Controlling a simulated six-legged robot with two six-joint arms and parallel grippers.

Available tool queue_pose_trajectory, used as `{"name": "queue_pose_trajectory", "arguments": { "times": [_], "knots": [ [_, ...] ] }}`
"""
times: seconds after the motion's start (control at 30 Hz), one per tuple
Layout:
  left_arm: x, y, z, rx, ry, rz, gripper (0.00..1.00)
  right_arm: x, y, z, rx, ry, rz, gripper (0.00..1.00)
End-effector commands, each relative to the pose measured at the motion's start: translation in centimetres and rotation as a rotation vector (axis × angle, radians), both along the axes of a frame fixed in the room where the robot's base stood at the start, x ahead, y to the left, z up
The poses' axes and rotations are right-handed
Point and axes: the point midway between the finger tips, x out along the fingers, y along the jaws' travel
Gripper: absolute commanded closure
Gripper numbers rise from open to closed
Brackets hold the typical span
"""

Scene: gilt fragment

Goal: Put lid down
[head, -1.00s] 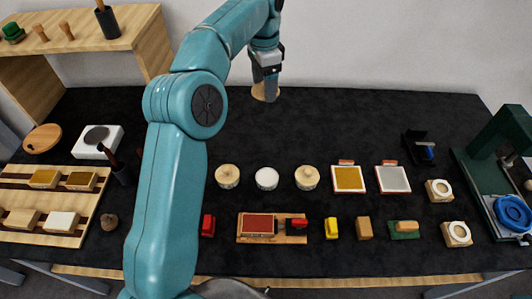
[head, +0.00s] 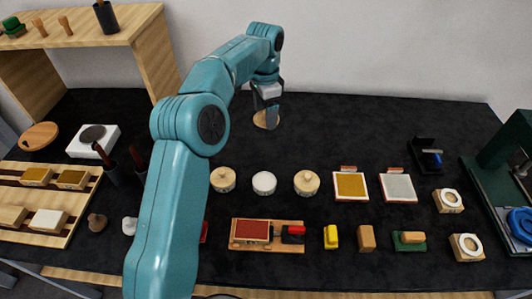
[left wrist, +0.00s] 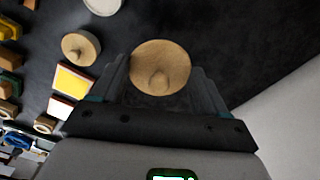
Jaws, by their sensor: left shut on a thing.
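A round wooden lid (head: 266,119) with a knob is under my left gripper (head: 267,103), at the back middle of the black table in the head view. In the left wrist view the lid (left wrist: 161,67) sits between the two fingers, and my left gripper (left wrist: 160,85) is shut on its knob. I cannot tell whether the lid touches the table. Two round pale jars with wooden tops, a left one (head: 223,179) and a right one (head: 306,183), stand nearer me. A white-topped round jar (head: 264,183) stands between them. My right gripper is not in view.
A yellow pad (head: 350,186) and a grey pad (head: 398,187) lie to the right of the jars. A wooden tray (head: 236,235) with a red pad lies in front. The black table (head: 340,130) is clear around the lid.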

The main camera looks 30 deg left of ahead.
Motion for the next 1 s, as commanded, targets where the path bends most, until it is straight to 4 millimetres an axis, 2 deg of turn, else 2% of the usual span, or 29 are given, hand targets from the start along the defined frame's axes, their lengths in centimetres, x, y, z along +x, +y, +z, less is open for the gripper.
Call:
{"name": "queue_pose_trajectory", "arguments": {
  "times": [0.03,0.1,0.2,0.33,0.53,0.73,1.0],
  "knots": [
    [-0.1,0.0,-1.7,-0.001,0.004,-0.001,0.54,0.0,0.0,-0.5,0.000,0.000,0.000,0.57],
    [-0.1,0.0,-3.8,-0.001,0.004,-0.001,0.54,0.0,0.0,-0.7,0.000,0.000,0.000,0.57],
    [-0.1,-0.1,-6.5,-0.002,0.005,0.001,0.54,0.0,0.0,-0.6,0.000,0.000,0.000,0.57],
    [0.0,-0.1,-9.0,-0.001,0.002,0.002,0.54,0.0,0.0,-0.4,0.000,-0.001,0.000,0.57],
    [0.0,-0.1,-10.9,0.000,0.000,0.002,0.54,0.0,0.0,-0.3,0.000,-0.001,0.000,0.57],
    [0.0,-0.1,-14.1,0.000,0.002,0.002,0.54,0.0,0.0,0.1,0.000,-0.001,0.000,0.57],
    [0.1,-0.1,-14.6,0.000,-0.002,0.002,0.54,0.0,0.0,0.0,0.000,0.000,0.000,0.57]
  ]
}}
